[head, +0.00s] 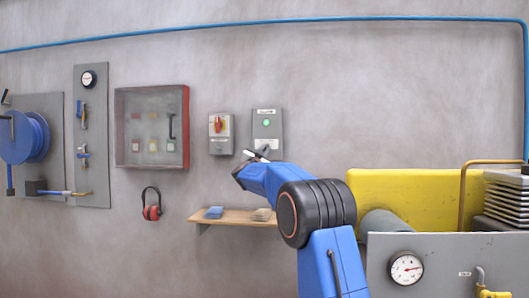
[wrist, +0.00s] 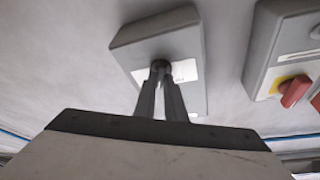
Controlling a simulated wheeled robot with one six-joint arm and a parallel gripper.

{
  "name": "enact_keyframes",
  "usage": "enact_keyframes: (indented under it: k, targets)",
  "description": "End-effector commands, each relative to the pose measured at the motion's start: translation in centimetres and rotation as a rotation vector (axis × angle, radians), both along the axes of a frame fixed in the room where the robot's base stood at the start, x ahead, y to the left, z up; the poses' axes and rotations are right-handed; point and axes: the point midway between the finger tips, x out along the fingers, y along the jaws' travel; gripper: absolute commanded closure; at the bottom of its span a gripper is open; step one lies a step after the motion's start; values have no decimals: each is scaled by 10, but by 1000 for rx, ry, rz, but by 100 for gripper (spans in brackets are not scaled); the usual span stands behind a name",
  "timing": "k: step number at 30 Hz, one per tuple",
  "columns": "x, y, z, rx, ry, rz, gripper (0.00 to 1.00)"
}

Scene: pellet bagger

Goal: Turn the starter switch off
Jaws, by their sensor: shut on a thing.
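The starter box (head: 267,127) is a grey box on the wall with a label at its top and a lit green lamp (head: 266,122). Its lower part is partly covered by my gripper (head: 262,153) in the head view. In the wrist view the grey box (wrist: 150,42) shows a small dark switch knob (wrist: 161,63) and a white label. My gripper (wrist: 160,70) is shut on this dark knob. The fingertips hide much of the knob, so its exact setting cannot be told.
Left of the starter box is a grey box (head: 214,146) with a red rotary handle (head: 218,124) on yellow; the handle also shows at right in the wrist view (wrist: 294,91). A wooden shelf (head: 232,214) is below. A yellow machine (head: 415,190) stands at right.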

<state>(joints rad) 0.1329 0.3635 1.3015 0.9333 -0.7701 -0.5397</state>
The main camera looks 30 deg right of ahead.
Motion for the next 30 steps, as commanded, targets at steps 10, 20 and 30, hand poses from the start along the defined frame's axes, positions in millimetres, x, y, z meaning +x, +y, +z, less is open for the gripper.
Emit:
enact_keyframes:
  k: [10, 20, 30]
  targets:
    - [-2, -3, -2, -223, 153, -2, 100]
    - [-3, -4, -2, -483, 328, -2, 100]
    - [-3, -5, -1, -697, 472, -1, 100]
